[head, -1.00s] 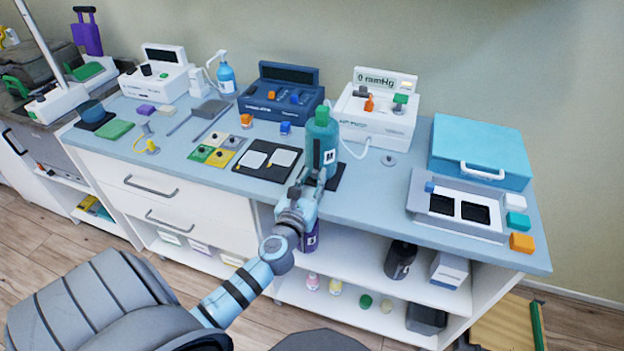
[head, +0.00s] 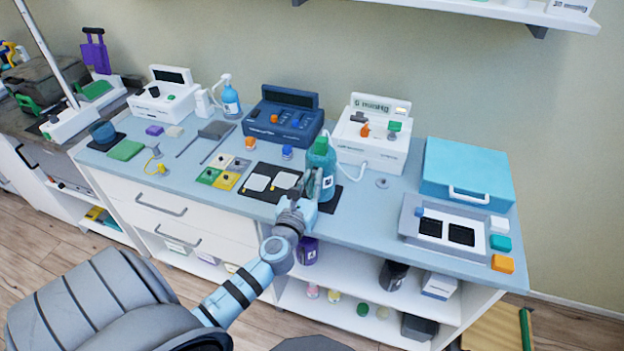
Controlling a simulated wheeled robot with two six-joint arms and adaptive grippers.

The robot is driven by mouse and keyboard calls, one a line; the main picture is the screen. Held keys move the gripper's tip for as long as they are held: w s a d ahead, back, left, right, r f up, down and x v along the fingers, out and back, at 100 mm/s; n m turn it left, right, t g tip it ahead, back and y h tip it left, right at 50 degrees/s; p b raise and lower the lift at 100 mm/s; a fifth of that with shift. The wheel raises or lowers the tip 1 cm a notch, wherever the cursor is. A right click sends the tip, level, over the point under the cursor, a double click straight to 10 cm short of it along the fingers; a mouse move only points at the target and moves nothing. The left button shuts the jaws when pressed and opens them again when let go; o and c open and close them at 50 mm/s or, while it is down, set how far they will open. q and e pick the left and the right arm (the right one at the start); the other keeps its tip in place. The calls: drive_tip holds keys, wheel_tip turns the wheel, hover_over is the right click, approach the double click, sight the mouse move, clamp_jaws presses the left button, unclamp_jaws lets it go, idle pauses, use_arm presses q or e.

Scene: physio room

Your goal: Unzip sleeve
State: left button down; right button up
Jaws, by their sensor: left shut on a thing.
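I cannot tell whether the bottle's base is touching the counter. I cannot make out a sleeve or a zip for certain. A grey bag-like bundle (head: 48,77) lies at the far left, with no zip clear at this size. My right gripper is not in view.
The blue-grey counter (head: 385,215) holds a dark blue console (head: 283,117), a white console (head: 372,135), a turquoise case (head: 467,172) and a tray (head: 408,220) with black pads. A wall shelf (head: 480,8) hangs above. Open shelves below hold bottles and boxes.

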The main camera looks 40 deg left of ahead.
use_arm(q)
drive_tip(key=shift+f, duration=0.1)
drive_tip(key=c, duration=1.6)
unclamp_jaws()
drive_tip(key=v, duration=1.2)
